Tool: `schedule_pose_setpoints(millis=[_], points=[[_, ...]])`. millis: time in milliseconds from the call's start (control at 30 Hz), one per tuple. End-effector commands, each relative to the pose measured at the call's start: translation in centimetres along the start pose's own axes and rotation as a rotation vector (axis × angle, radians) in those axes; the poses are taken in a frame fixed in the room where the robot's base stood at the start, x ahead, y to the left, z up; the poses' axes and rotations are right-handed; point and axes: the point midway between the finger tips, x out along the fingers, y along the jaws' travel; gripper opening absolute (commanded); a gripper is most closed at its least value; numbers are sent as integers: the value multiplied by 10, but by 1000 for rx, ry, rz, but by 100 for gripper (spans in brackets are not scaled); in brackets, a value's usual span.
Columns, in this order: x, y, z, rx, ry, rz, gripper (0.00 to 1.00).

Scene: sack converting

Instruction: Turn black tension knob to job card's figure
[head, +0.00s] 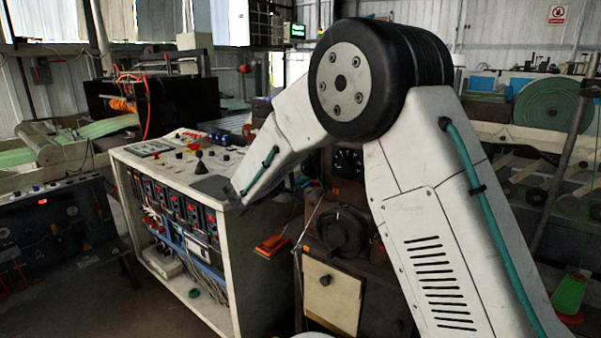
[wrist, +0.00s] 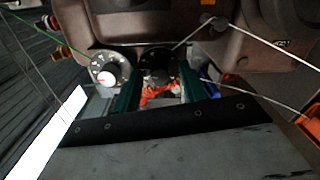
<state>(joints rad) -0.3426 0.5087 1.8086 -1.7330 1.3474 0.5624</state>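In the wrist view, a round black knob (wrist: 158,58) sits on the brown machine housing, at the far end of my gripper (wrist: 157,80). The two dark green fingers stand apart, one on each side of the knob's line, with a gap between them. I cannot tell whether they touch the knob. In the head view my forearm hides the gripper. I cannot make out a job card with a readable figure.
Orange-red strands (wrist: 158,96) show between the fingers. Thin pale cords cross the wrist view's right side. In the head view, a white control console (head: 228,240) stands left of the brown machine (head: 372,280), and an orange object (head: 271,245) lies between them.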

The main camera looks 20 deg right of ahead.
Motion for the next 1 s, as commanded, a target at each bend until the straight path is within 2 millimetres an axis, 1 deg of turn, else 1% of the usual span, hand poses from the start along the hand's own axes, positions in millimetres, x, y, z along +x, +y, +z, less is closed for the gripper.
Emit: schedule_pose_setpoints(millis=[133,233,500,633,767,1000], points=[[-1,0,0,0,0,1,43],[-10,1,-1,0,2,1,43],[-56,0,-1,0,3,0,43],[-71,0,-1,1,2,0,43],[-78,0,0,0,1,0,43],[-78,0,0,0,0,0,43]])
